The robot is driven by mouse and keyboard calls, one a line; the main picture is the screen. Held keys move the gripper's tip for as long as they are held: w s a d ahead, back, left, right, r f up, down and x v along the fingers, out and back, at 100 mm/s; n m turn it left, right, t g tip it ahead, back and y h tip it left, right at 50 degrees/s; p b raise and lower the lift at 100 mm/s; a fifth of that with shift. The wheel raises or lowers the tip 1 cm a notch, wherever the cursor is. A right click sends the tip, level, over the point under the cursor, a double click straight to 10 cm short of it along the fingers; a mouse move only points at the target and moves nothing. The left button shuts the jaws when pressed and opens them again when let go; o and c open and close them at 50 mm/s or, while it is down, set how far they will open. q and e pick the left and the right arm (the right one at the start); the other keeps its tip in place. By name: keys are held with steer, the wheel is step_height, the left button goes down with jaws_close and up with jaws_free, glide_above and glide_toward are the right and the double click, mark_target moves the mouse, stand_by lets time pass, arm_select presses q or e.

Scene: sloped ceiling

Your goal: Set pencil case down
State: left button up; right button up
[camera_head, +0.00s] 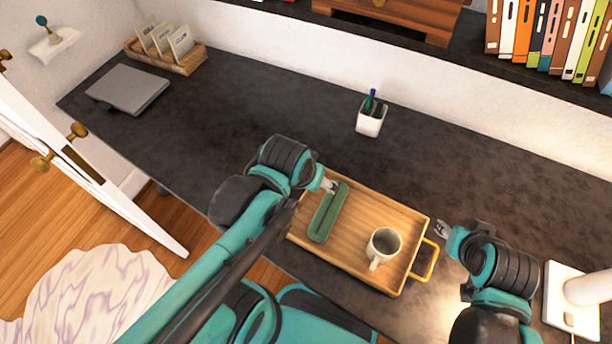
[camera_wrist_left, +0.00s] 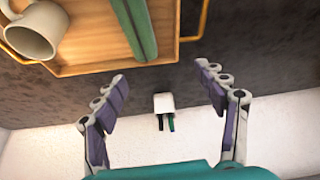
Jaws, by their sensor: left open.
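The green pencil case (camera_head: 328,212) lies on the wooden tray (camera_head: 342,258), towards its left side. In the left wrist view the case (camera_wrist_left: 134,28) shows at the top, beyond the fingertips. My left gripper (camera_head: 330,186) is at the far end of the case in the head view.
A white mug (camera_head: 384,246) stands on the tray's right part, near the yellow handle (camera_head: 429,262). A white pen cup (camera_head: 371,118) stands behind the tray. A grey laptop (camera_head: 128,89) and a card box (camera_head: 168,55) are at far left. The dark desk (camera_head: 230,105) between is clear.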

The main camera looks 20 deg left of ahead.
arm_select(q)
steer(key=shift+s+a+r+t, duration=0.25)
steer(key=shift+a+r+t, duration=0.25)
steer(key=shift+a+r, duration=0.1)
steer(key=shift+s+a+r+t, duration=0.2)
steer(key=shift+a+r+t, duration=0.3)
steer(key=shift+a+r, duration=0.05)
